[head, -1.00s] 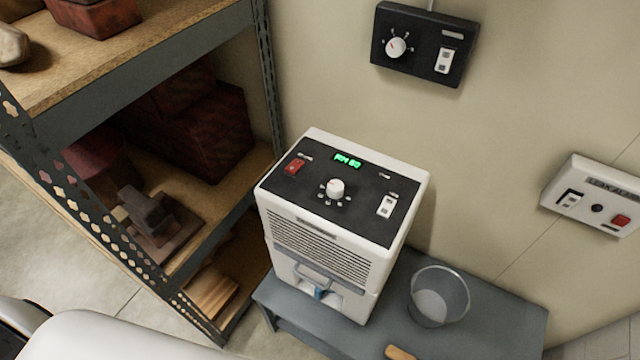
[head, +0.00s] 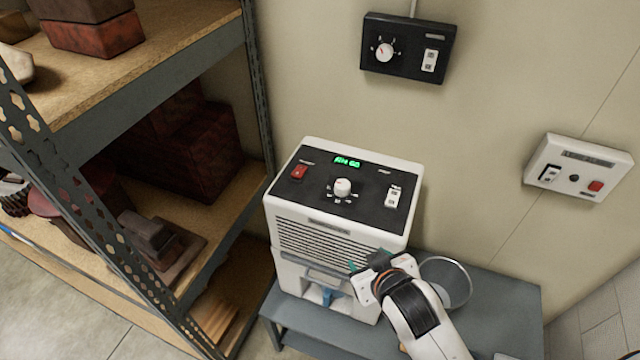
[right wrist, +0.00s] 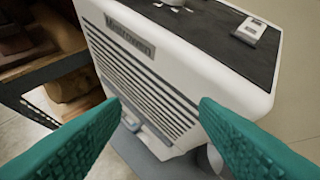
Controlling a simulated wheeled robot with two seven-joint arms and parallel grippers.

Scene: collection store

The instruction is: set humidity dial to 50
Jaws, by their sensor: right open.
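The humidity dial is a white round knob (head: 342,187) on the black top panel of a white dehumidifier (head: 318,247). A green lit display (head: 348,162) sits behind the dial; its digits are too blurred to read surely. My right gripper (head: 368,263) is in front of the unit's right front side, below the dial and apart from it. In the right wrist view its two teal fingers (right wrist: 158,110) are spread and empty, facing the front grille. The dial (right wrist: 172,4) is cut by the top edge there. My left gripper is not in view.
The unit stands on a grey bench (head: 500,300) beside a bucket (head: 446,281). Shelving (head: 255,90) is close on the left. Wall boxes (head: 408,47) (head: 578,168) hang behind.

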